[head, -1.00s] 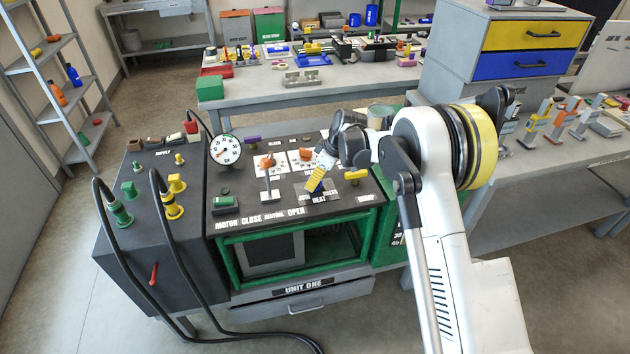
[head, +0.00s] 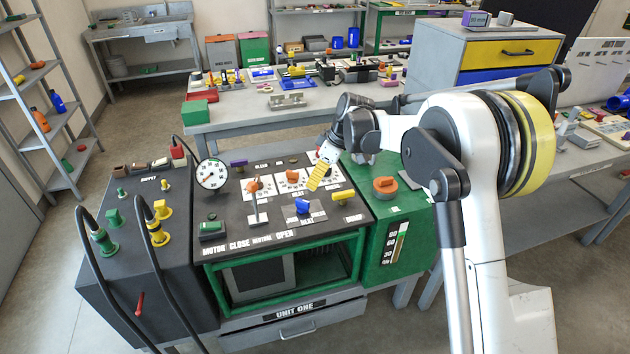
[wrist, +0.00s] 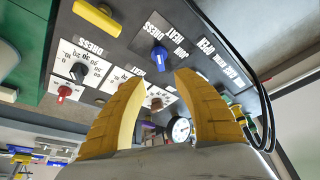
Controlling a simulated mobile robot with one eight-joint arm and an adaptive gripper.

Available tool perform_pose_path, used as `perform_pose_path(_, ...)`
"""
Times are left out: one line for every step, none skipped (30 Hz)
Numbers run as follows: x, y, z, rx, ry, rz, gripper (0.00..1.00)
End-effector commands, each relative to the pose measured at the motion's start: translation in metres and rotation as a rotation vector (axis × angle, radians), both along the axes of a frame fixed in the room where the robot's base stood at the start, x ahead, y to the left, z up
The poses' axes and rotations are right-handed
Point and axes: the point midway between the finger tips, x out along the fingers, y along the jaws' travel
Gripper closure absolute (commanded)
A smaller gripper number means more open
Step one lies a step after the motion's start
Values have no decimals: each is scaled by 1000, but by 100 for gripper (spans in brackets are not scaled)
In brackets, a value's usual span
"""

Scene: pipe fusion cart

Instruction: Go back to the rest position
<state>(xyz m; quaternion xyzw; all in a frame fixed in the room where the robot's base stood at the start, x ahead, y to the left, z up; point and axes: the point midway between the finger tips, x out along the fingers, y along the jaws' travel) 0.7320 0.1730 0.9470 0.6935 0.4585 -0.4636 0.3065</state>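My gripper (head: 318,177) hangs above the dark control panel of the pipe fusion cart (head: 232,208) in the head view, close over a blue knob (head: 302,206). In the wrist view my gripper (wrist: 150,100) has its two yellow fingers spread apart with nothing between them. The blue knob also shows in the wrist view (wrist: 159,57), beyond the fingertips and apart from them.
Orange knobs, a yellow handle (head: 343,196), a lever (head: 255,203) and a round gauge (head: 212,174) stand on the panel. A green box with an orange knob (head: 384,185) adjoins it at right. Black hoses loop at left. A drawer cabinet (head: 512,55) stands behind my arm.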

Motion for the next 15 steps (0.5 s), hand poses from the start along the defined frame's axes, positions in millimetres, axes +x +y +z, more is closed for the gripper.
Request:
perform_pose_path(0,0,0,0,0,0,64)
perform_pose_path(0,0,0,0,0,0,64)
perform_pose_path(0,0,0,0,0,0,64)
perform_pose_path(0,0,0,0,0,0,64)
perform_pose_path(0,0,0,0,0,-1,64)
perform_pose_path(-1,-1,1,0,0,-4,64)
perform_pose_path(-2,-2,4,-1,0,-10,64)
perform_pose_path(-4,-3,8,-1,0,-19,64)
perform_pose_path(-8,-6,14,-3,-2,-36,64)
perform_pose_path(-12,-10,21,-4,-3,-55,64)
perform_pose_path(-18,-14,30,-6,-5,-78,64)
perform_pose_path(-26,-20,42,-10,-8,-115,64)
perform_pose_path(-34,-25,52,-12,-9,-146,64)
perform_pose_path(-43,-31,62,-13,-13,-181,64)
perform_pose_path(-56,-39,76,-16,-17,-229,64)
